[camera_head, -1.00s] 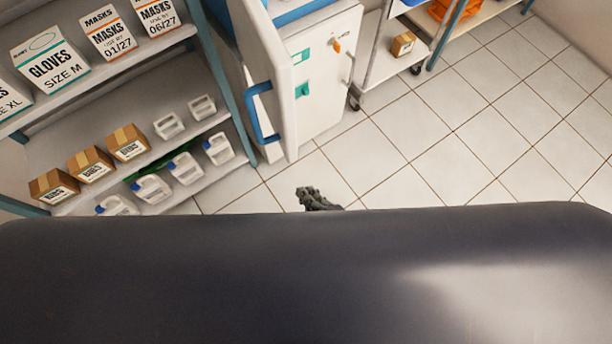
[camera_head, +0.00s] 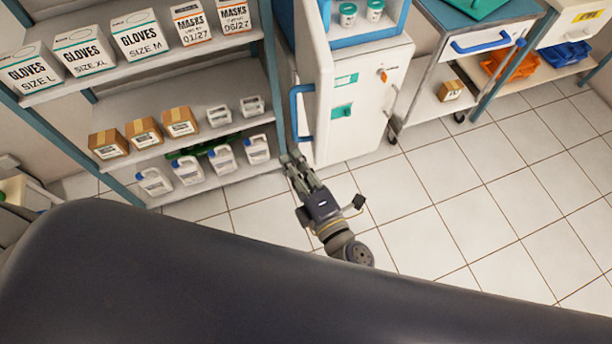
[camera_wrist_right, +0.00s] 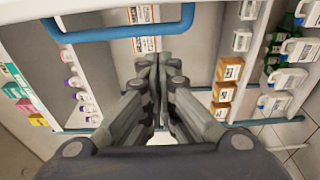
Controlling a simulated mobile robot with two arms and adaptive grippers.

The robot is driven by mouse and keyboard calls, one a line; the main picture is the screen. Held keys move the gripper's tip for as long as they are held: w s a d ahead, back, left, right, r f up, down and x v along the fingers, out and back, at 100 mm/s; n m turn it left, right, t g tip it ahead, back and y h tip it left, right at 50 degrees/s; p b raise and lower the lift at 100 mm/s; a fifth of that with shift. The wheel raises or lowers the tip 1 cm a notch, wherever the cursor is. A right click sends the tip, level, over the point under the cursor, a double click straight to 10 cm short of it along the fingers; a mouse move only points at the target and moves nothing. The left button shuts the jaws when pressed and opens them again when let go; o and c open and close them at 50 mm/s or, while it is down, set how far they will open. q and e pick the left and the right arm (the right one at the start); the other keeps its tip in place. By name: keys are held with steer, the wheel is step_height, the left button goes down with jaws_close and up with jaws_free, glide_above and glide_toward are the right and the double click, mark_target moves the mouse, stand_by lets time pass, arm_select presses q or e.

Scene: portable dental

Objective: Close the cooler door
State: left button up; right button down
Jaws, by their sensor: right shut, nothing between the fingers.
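The cooler (camera_head: 362,105) is a white cabinet with teal labels, and its upper part shows a blue-framed opening. Its door (camera_head: 314,65) stands swung out on the left, seen nearly edge-on. The door's blue handle (camera_head: 294,112) also crosses the top of the right wrist view (camera_wrist_right: 120,34). My right gripper (camera_head: 292,160) is shut and empty, its fingertips just below the handle's lower end in the head view. In the right wrist view the fingers (camera_wrist_right: 158,62) point past the handle; I see no grip on it. My left gripper is not in view.
A shelving rack (camera_head: 265,70) with boxes and jugs stands close left of the door. A metal cart (camera_head: 430,98) stands right of the cooler. Tiled floor (camera_head: 480,190) is clear in front. My dark body fills the lower head view.

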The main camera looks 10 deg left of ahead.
mark_target(297, 134)
steer(key=shift+w+d+p, duration=0.3)
steer(key=shift+w+d, duration=0.25)
steer(key=shift+w, duration=0.25)
steer(key=shift+w+d+p, duration=0.25)
steer(key=shift+w+d, duration=0.3)
steer(key=shift+w, duration=0.25)
steer(key=shift+d, duration=0.1)
